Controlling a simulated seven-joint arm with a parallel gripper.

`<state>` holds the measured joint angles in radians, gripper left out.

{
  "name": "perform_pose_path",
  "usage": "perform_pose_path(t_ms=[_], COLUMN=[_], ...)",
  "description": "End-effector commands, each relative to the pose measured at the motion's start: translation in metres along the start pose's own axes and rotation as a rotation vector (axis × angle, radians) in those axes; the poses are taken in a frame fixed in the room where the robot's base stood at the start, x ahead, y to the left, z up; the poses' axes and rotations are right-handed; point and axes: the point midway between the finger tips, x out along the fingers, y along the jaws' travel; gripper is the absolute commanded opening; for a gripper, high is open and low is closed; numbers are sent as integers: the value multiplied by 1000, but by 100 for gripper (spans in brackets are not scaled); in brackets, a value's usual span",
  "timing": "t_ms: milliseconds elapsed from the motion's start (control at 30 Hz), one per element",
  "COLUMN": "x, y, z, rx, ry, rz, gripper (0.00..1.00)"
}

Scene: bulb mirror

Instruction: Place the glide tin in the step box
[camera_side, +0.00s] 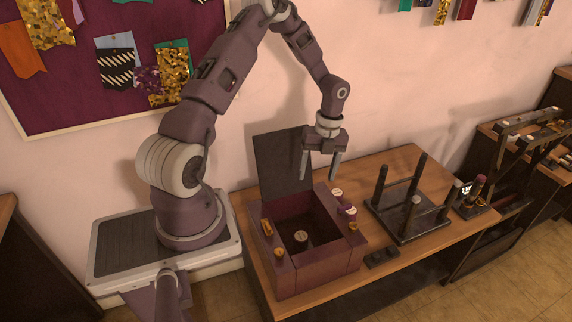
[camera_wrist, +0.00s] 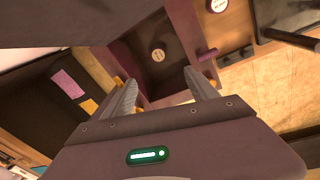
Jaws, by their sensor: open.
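The step box (camera_side: 315,270) is a dark maroon box on the wooden table, with its black lid raised at the back. The lettering is too small to tell which is the glide tin. My gripper (camera_side: 320,178) is open and empty, fingers down, above the back right of the box.
A black rack with upright posts (camera_side: 408,218) stands to the right. A small dark block (camera_side: 381,257) lies in front of it.

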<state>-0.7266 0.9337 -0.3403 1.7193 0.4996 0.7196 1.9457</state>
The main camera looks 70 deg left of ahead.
Motion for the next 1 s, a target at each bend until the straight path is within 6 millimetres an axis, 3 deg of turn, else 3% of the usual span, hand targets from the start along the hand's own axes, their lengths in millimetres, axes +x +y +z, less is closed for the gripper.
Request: perform_pose_path(t_ms=[33, 200, 300, 367, 500, 600, 733, 1000], x=[-43, -170, -220, -240, -254, -252, -250, -250], y=[-1, 24, 57, 81, 132, 154, 164, 164], z=[-12, -87, -143, -176, -234, -256, -266, -266], rx=[-108, -649, -991, -1187, -1548, -1699, -1777, -1784], ry=[-65, -192, -155, -80, 175, 330, 418, 421], rz=[-15, -185, -349, -446, -581, -599, -594, -594], gripper=[68, 68, 68, 68, 68, 68, 68, 68])
